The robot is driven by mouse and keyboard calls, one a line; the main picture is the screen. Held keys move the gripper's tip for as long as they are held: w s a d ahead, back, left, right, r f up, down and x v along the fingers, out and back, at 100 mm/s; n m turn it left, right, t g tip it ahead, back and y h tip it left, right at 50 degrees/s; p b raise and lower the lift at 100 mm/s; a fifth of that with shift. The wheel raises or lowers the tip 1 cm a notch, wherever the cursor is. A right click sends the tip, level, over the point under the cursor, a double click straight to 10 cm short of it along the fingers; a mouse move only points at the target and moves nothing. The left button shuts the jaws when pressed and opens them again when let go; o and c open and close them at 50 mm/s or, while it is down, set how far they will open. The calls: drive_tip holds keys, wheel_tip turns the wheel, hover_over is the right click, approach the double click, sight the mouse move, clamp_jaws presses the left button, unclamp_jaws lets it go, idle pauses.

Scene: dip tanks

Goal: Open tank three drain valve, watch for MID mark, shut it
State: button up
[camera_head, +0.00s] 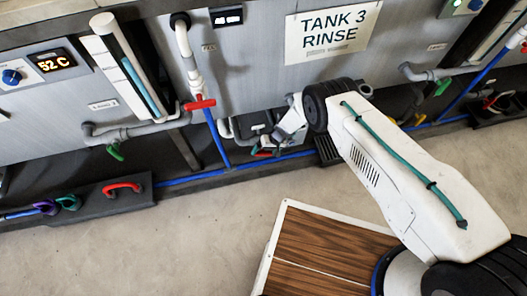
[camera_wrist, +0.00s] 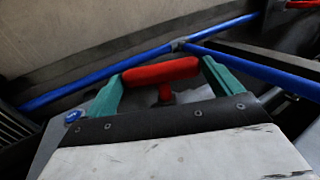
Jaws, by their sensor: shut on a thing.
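The "TANK 3 RINSE" sign (camera_head: 333,30) hangs on a grey tank front in the head view. Below it, my gripper (camera_head: 268,148) reaches down by the pipework. In the wrist view, its teal fingers (camera_wrist: 163,73) are shut on a red valve handle (camera_wrist: 152,74), one at each end. The handle lies across the picture on a short red stem. In the head view my gripper mostly hides it. A sight tube (camera_head: 139,84) with blue liquid stands left of the tank front; another (camera_head: 494,32) stands at right. I cannot read a MID mark on either.
A red-handled valve (camera_head: 199,104) sits on a white pipe above a blue pipe (camera_head: 216,138). Green-handled valves (camera_head: 115,152) are at left and right. A dark tray (camera_head: 103,200) holds handles on the floor at left. The floor (camera_head: 200,240) in front is open.

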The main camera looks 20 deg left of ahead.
sight(259, 153)
drive_tip(key=shift+w+d+f+g+y, duration=0.1)
drive_tip(key=shift+g+y, duration=0.4)
drive_tip(key=shift+y, duration=0.3)
drive_tip(key=shift+d+f+g+y, duration=0.1)
drive_tip(key=shift+g+y, duration=0.4)
drive_tip(key=shift+y, duration=0.3)
drive_tip(key=o, duration=0.7)
drive_tip(key=shift+r, duration=0.5)
wheel_tip(259, 153, up, 3)
drive_tip(key=shift+f, duration=0.2)
drive_tip(key=s+d+r, duration=0.1)
drive_tip(key=s+d, duration=0.7)
drive_tip(key=s, duration=0.6)
drive_tip(key=shift+r, duration=0.15)
